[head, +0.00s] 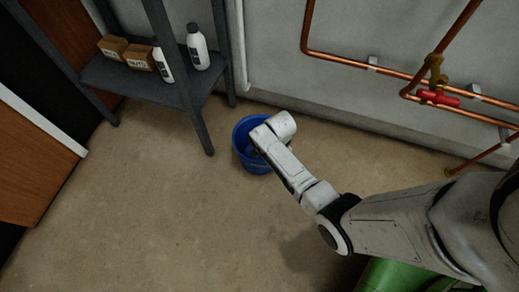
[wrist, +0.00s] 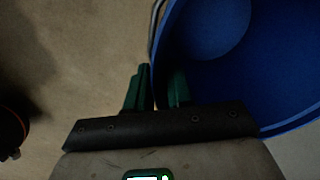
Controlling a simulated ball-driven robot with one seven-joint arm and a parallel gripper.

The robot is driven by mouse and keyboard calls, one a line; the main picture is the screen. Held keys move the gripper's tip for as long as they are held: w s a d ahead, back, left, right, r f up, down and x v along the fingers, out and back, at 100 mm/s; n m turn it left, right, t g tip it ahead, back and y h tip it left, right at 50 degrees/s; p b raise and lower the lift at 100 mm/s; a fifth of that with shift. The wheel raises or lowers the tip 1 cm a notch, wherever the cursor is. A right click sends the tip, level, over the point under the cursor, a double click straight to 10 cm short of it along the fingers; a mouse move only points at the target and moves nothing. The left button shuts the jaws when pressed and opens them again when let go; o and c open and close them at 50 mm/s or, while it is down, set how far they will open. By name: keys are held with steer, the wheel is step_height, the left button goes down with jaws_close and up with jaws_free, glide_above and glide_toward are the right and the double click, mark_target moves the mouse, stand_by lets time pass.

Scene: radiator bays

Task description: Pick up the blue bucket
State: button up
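The blue bucket (head: 241,141) stands upright on the floor below the wall, right of the shelf's front leg. In the wrist view the bucket (wrist: 240,70) fills the upper right, and I look into its inside. A thin wire handle shows along its left rim. My gripper (wrist: 158,78) has dark green fingers astride the bucket's rim, one outside and one inside. A gap shows between the fingers, so it looks open around the wall. In the head view my wrist hides the fingers and part of the bucket.
A dark metal shelf (head: 133,80) with white bottles (head: 198,47) and small boxes (head: 113,47) stands left of the bucket. Copper pipes (head: 400,72) with a red valve (head: 438,97) run along the wall at right. A green object (head: 395,275) is partly hidden below my arm. The floor at left front is clear.

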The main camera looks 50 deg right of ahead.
jaws_close()
stand_by(0.9)
